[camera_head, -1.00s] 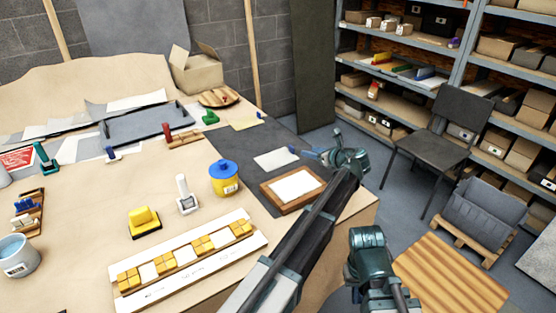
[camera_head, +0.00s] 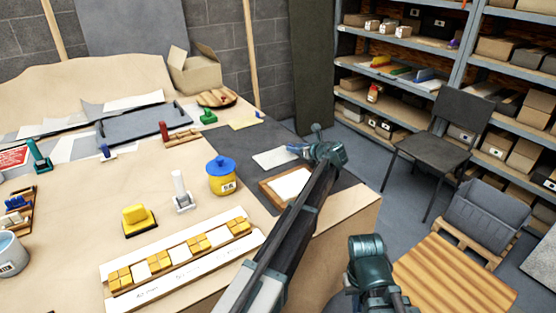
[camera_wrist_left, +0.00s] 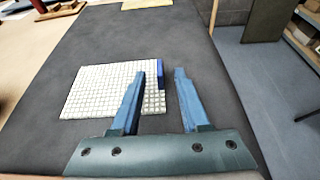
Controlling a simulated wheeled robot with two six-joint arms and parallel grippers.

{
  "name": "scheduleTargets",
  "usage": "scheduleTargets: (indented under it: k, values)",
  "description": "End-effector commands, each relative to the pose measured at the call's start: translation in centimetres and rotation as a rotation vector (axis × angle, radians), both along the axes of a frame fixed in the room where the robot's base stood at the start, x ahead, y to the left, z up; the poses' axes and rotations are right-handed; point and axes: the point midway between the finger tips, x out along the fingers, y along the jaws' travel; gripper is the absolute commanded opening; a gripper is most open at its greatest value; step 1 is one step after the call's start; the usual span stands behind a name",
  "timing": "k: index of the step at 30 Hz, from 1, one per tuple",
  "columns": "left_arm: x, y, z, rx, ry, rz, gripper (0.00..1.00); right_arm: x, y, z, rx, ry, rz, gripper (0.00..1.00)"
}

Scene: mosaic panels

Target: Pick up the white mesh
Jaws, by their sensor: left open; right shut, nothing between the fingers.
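The white mesh (camera_head: 274,158) lies flat on the dark grey mat at the table's right side. In the left wrist view the mesh (camera_wrist_left: 95,92) is a white gridded sheet with a dark blue tab (camera_wrist_left: 160,72) at its far right corner. My left gripper (camera_head: 305,142) is open at the mesh's right edge. In the left wrist view its blue fingers (camera_wrist_left: 160,74) stand apart. The left finger overlaps the mesh's right part; the right finger is over bare mat. Contact cannot be told. My right gripper (camera_head: 368,250) is low, right of the table; its fingers are hidden.
A wooden-framed white panel (camera_head: 288,187) lies in front of the mesh, partly behind my left arm. A yellow sheet (camera_head: 246,120) lies beyond it. A blue-lidded yellow pot (camera_head: 221,178) stands to the left. The dark mat (camera_head: 325,200) has bare room around the mesh.

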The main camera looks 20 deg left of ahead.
Motion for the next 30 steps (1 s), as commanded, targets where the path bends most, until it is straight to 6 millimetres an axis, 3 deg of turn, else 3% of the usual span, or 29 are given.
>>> scheduleTargets:
  k: [3, 11, 18, 30]
  values:
    - [1.05, 1.24, -0.87, 0.000, 0.000, 0.002, 0.45, 0.00, 0.00, -0.86, 0.000, 0.000, 0.000, 0.00]
    - [1.14, 1.47, -0.76, -0.001, -0.001, 0.000, 0.43, 0.00, 0.00, -0.75, 0.000, 0.000, 0.000, 0.00]
    - [1.12, 1.47, -0.76, -0.001, -0.001, 0.000, 0.00, 0.00, 0.00, -0.75, 0.000, 0.000, 0.000, 0.00]
    - [1.12, 1.47, -0.76, -0.001, -0.001, 0.000, 0.00, 0.00, 0.00, -0.75, 0.000, 0.000, 0.000, 0.00]
